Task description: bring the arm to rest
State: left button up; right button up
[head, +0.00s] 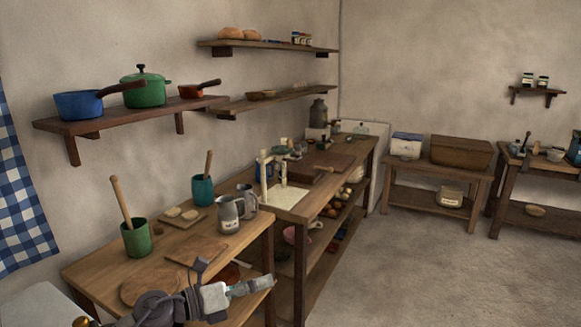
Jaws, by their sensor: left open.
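My left arm comes in at the bottom of the head view. Its gripper (258,286) is open, with its fingers pointing right. It is in front of the near edge of the wooden worktable (88,268). I see nothing held between the fingers. Part of the arm covers the table's front edge and part of a round board (140,288). My right gripper is not in view.
A green pot with a utensil (137,238), a teal pot (203,190), a grey mug (228,215) and a square board (196,250) stand on the worktable. A wall shelf (110,120) holds pans. Open floor (400,270) lies to the right.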

pick_arm(q)
jog(key=s+a+f+n+t+y, duration=0.45)
jog(key=n+y, duration=0.25)
jog(key=n, duration=0.7)
jog(key=s+a+f+n+t+y, duration=0.3)
jog(key=a+n+y, duration=0.35)
jog(key=n, duration=0.75)
jog(key=s+a+f+n+g+y, duration=0.1)
jog(key=s+f+n+g, duration=0.5)
jog(key=s, duration=0.8)
jog(key=s+a+f+n+g, duration=0.1)
jog(key=s+f+n+g, duration=0.3)
jog(key=s+f+g, duration=0.7)
jog(key=s+f+t, duration=0.2)
jog(key=f, duration=1)
jog(key=s+f+t, duration=0.1)
jog(key=s+f, duration=0.2)
jog(key=f, duration=0.9)
jog(key=s+a+f+g, duration=0.1)
jog(key=s+a+f, duration=0.2)
jog(key=s+f, duration=1.2)
jog(key=shift+s+a+m, duration=0.2)
jog(key=shift+s+m, duration=0.1)
jog(key=shift+m, duration=0.1)
